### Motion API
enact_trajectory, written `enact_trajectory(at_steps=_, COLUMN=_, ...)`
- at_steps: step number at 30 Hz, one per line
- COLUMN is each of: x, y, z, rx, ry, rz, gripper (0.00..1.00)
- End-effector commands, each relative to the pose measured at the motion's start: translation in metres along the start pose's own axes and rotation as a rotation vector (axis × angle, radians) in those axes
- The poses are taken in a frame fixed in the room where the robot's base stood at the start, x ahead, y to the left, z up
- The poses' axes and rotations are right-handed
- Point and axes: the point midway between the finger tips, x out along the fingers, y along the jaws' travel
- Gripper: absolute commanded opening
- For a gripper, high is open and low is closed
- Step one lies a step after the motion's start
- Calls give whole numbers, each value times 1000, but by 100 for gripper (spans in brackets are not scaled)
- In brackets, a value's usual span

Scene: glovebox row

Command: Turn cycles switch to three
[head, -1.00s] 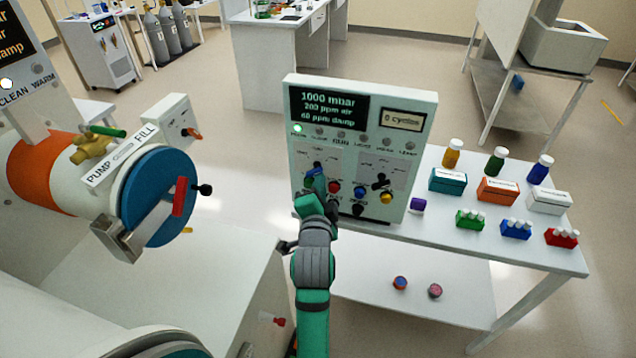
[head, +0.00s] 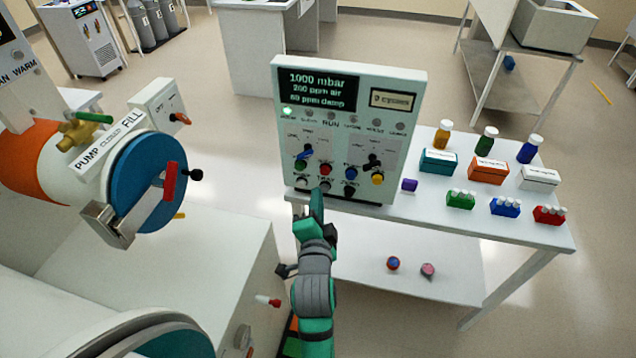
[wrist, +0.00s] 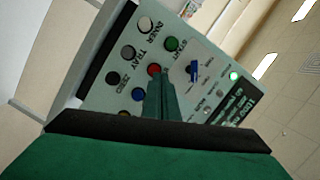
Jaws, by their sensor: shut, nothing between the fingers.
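The control panel (head: 352,125) stands upright on the white table, its small right display (head: 394,101) seeming to read 0 cycles. A switch with a blue pointer (head: 304,155) is on the panel's left half; it also shows in the wrist view (wrist: 194,68). A black-handled switch (head: 372,161) is on the right half. The small scale labels are too blurred to read, so I cannot tell which is the cycles switch. My gripper (head: 317,198) is shut and empty, in front of the panel's lower left part, below the blue switch. In the wrist view, its fingers (wrist: 158,88) overlap the button area.
Green (head: 301,165), red (head: 326,169), blue (head: 351,172) and yellow (head: 377,179) buttons sit close below the switches. Boxes, bottles and vial racks (head: 460,199) stand right of the panel. The glovebox with its blue port door (head: 140,205) is at left.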

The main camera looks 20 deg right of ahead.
Motion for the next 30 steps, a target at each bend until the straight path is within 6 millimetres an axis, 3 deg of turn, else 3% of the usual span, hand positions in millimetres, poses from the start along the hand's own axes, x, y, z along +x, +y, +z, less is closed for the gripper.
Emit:
enact_trajectory(at_steps=8, x=-27, y=7, z=6, rx=0, ry=0, rz=0, gripper=0)
enact_trajectory(at_steps=12, x=-30, y=4, z=9, rx=-6, ry=7, rz=3, gripper=28)
enact_trajectory(at_steps=21, x=-29, y=-37, z=30, rx=-99, ry=122, rz=28, gripper=28)
enact_trajectory(at_steps=30, x=-38, y=-72, z=33, rx=-159, ry=239, rz=22, gripper=28)
